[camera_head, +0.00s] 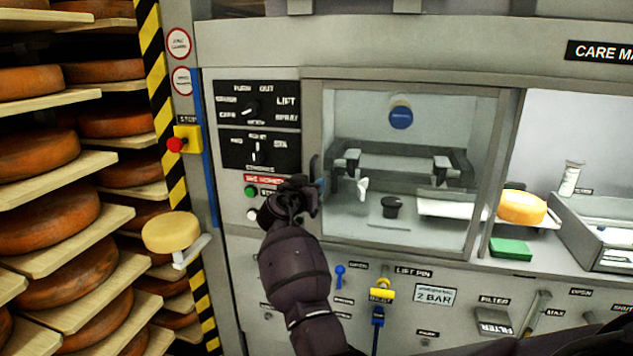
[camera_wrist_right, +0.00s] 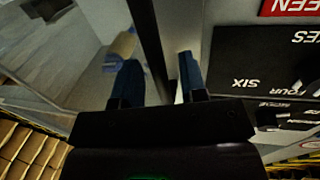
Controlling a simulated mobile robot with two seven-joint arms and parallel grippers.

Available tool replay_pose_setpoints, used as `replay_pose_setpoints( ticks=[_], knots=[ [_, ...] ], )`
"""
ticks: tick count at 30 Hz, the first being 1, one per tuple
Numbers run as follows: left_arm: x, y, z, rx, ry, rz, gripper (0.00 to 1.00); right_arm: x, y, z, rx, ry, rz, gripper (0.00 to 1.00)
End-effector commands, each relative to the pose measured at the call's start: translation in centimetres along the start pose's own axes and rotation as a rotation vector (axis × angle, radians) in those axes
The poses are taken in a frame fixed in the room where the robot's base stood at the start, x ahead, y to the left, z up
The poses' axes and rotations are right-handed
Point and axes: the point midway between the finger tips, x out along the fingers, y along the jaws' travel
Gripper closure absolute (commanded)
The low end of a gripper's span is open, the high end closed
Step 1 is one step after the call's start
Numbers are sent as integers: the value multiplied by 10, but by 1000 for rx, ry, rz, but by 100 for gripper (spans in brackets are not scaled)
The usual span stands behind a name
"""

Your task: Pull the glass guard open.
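The glass guard (camera_head: 400,205) is a clear pane in a grey metal frame on the machine front, and it looks closed. A dark upright handle (camera_head: 315,168) is at its left edge. My right gripper (camera_head: 312,192) is at that handle, partly hidden by its own wrist. In the right wrist view my two blue-tipped fingers (camera_wrist_right: 160,82) are apart. My left gripper is not in view.
Left of the guard are dial panels (camera_head: 258,125), a green button (camera_head: 251,191) and a red stop button (camera_head: 176,145). A pale cheese wheel (camera_head: 171,231) is on a small holder nearby. Shelves of cheese wheels fill the left. An open bay with an orange cheese (camera_head: 522,207) is right.

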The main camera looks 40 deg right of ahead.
Motion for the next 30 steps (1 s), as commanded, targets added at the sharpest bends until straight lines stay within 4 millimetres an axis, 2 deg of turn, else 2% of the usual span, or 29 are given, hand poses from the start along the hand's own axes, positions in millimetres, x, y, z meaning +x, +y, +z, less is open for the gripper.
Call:
replay_pose_setpoints(
  ticks=[16,24,30],
  knots=[
    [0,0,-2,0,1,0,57,-2,-2,0,1,0,0,61],
    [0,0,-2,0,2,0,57,-2,-2,0,1,0,1,100],
    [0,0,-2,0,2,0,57,-2,-2,0,1,0,1,100]
  ],
)
